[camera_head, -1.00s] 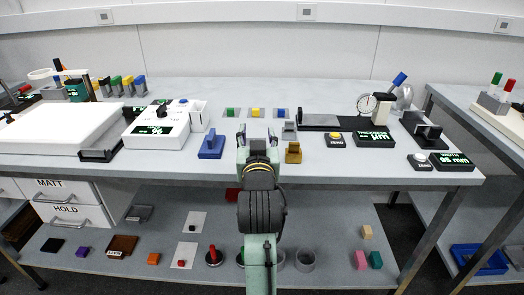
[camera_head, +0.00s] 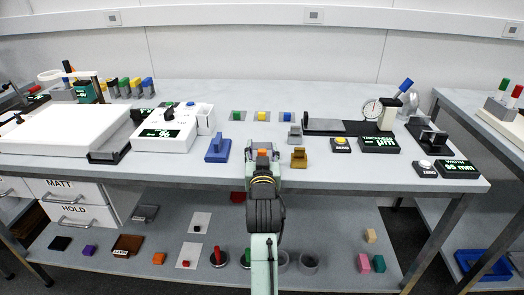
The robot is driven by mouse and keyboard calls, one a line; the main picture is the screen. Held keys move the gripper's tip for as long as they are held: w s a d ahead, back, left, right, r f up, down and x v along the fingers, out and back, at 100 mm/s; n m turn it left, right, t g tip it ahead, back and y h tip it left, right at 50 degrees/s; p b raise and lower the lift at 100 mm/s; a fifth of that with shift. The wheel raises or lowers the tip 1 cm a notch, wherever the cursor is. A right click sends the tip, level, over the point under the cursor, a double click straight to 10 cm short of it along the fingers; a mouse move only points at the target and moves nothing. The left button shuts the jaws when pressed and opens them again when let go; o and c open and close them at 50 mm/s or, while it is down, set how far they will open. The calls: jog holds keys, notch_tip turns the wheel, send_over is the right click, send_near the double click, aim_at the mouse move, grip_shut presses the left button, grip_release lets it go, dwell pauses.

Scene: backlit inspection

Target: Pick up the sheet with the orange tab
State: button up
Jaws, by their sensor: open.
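A small orange tab (camera_head: 262,152) shows at the front of the table, between the fingertips of my gripper (camera_head: 262,148). The sheet under it is hidden by my gripper, and I cannot tell whether the fingers touch the tab. My gripper is open over the table's front part.
A blue block with a handle (camera_head: 217,150) stands left of my gripper, an ochre one (camera_head: 299,158) close on its right. A white meter (camera_head: 165,133) and light panel (camera_head: 60,128) are at left, a dial gauge (camera_head: 372,108) at right.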

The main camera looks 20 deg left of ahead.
jog(key=shift+w+a, duration=0.15)
jog(key=shift+w, duration=0.15)
jog(key=shift+c, duration=0.2)
jog(key=c, duration=1)
jog(key=shift+r, duration=0.15)
